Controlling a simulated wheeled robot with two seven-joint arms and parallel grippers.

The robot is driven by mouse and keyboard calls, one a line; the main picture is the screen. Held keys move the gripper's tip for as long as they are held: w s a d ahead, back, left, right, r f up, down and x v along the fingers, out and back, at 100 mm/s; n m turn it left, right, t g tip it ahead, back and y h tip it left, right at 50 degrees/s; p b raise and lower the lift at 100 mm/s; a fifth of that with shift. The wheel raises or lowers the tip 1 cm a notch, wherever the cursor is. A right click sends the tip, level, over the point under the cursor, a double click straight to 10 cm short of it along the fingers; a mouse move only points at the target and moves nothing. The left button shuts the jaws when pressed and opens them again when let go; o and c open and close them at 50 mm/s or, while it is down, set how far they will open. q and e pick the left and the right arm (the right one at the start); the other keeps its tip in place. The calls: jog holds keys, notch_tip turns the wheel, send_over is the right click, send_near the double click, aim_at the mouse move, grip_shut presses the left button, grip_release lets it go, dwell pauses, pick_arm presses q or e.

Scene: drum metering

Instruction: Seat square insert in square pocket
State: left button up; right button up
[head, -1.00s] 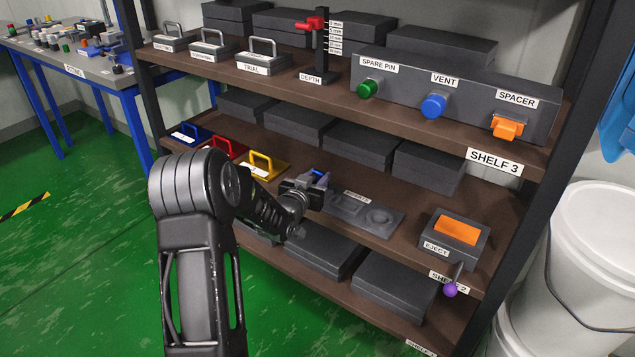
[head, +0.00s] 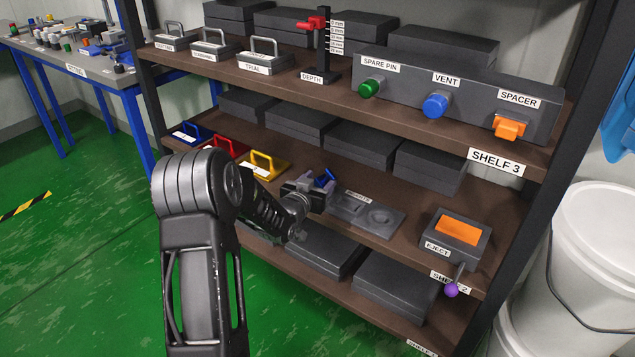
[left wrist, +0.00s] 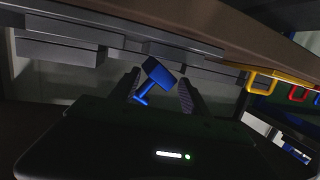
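The pocket plate (head: 395,225) lies on the middle shelf, with a round recess at its right. Its left end, where a squarish recess shows, is partly hidden by my left gripper (head: 318,190). A small blue piece, seemingly the square insert (head: 325,177), sits tilted at the gripper's fingers. In the left wrist view the blue insert (left wrist: 159,72) has a block and a thin stem with a short bar, slanted between the fingers (left wrist: 158,92). The fingers stand apart, with dark gap beside the stem. Whether the insert touches the plate is hidden. My right gripper is not in view.
Blue, red and yellow (head: 268,166) handled pieces stand left of my gripper. An EJECT box (head: 457,232) with an orange top is at the right. Dark boxes (head: 322,137) line the back. A purple knob (head: 451,289) hangs at the front edge.

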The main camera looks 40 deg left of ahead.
pick_arm(q)
jog(key=p+v, duration=0.1)
jog(key=v, duration=1.1)
jog(key=shift+a, duration=0.1)
jog(key=shift+c, duration=0.3)
